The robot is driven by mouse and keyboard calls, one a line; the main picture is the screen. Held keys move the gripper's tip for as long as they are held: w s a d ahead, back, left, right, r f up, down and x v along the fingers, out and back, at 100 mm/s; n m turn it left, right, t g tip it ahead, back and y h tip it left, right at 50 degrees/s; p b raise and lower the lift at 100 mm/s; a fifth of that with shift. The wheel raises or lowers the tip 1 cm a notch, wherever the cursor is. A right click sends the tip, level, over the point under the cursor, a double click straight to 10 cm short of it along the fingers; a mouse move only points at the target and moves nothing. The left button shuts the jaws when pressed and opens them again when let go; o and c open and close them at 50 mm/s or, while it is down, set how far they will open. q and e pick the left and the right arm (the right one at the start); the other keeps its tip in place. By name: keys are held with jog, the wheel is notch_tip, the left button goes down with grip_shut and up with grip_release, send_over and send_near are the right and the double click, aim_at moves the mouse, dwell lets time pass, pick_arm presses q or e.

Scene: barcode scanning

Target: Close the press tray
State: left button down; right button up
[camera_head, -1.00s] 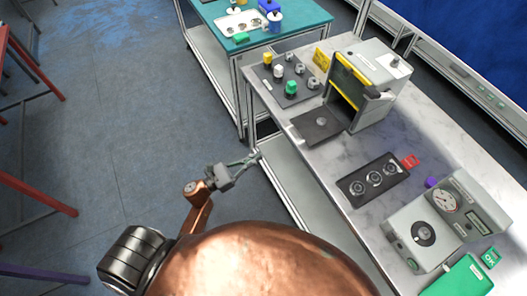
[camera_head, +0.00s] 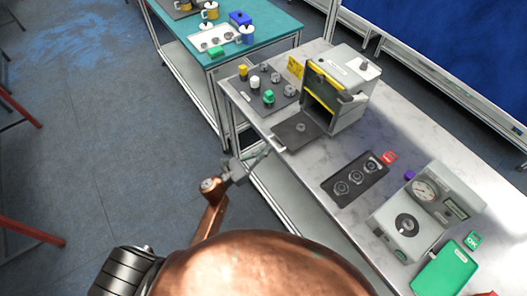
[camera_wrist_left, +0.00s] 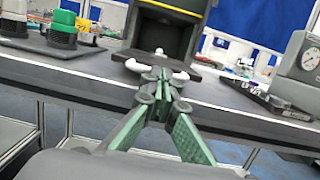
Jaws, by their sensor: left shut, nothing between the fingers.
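The press (camera_head: 340,88) is a grey box with yellow edging and an open front on the marble-topped bench. Its dark tray (camera_head: 298,133) is pulled out toward the bench's near-left edge, with a small round knob on it. In the left wrist view the tray (camera_wrist_left: 128,60) shows a white handle (camera_wrist_left: 181,75) on its front edge. My left gripper (camera_head: 266,152) is shut and empty, just in front of the tray. In the left wrist view its closed fingertips (camera_wrist_left: 161,73) are in line with the handle's middle; I cannot tell whether they touch. My right gripper is not in view.
A dark board with knobs and colored caps (camera_head: 262,88) lies left of the press. A teal-topped table (camera_head: 275,30) stands behind.

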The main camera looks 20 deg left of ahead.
aim_at(275, 146)
pick_arm(q)
jog(key=w+d+b, duration=0.2)
jog(key=w, duration=0.1)
jog(key=shift+w+d+f+b, duration=0.15)
jog(key=shift+d+f+b, duration=0.05)
jog(key=shift+d+b, duration=0.15)
jog(key=shift+w+r, duration=0.1)
jog(key=shift+w, duration=0.05)
jog(key=shift+r, duration=0.15)
